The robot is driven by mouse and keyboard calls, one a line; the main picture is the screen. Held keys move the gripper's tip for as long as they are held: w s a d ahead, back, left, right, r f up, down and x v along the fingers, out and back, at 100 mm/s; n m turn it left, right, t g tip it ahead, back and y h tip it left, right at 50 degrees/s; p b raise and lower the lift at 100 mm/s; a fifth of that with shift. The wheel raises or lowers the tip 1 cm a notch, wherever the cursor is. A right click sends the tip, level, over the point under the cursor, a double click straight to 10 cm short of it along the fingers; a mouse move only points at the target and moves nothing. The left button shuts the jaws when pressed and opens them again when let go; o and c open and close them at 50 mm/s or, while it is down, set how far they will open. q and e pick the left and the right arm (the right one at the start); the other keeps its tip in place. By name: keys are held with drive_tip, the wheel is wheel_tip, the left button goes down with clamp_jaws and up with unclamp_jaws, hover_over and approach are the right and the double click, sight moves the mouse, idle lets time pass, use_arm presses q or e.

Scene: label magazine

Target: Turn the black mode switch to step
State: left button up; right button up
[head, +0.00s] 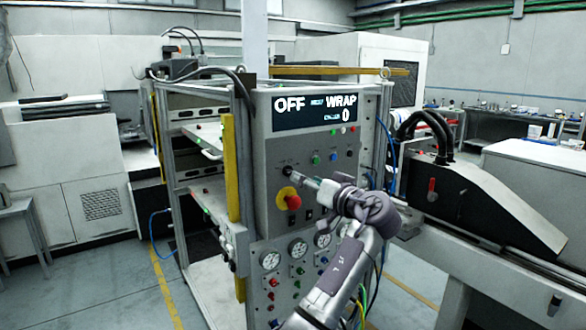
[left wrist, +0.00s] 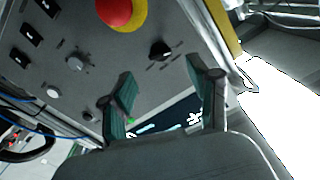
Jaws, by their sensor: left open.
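The black mode switch (head: 287,170) is a small knob on the grey control panel, just above the red emergency stop. In the left wrist view the black switch (left wrist: 160,49) lies between and just beyond the fingertips. My left gripper (head: 297,175) is in front of the panel with its tips close to the switch and partly over it. In the left wrist view the left gripper (left wrist: 160,70) is open, one finger on either side of the line to the switch. Contact cannot be told. The display (head: 315,108) reads OFF and WRAP, with a 0 below. My right gripper is out of view.
The red emergency stop (head: 292,200) on its yellow base sits close below the switch; it also shows in the wrist view (left wrist: 116,10). Green and blue buttons (head: 333,156) are to the right. Gauges (head: 271,259) are below. A yellow post (head: 232,170) stands left of the panel.

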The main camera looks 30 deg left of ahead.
sight(289, 171)
use_arm(q)
drive_tip(key=p+x, duration=0.1)
drive_tip(key=x, duration=0.5)
drive_tip(key=shift+w+a+p, duration=0.15)
drive_tip(key=shift+a+p, duration=0.2)
drive_tip(key=shift+c, duration=1.2)
drive_tip(key=c, duration=0.9)
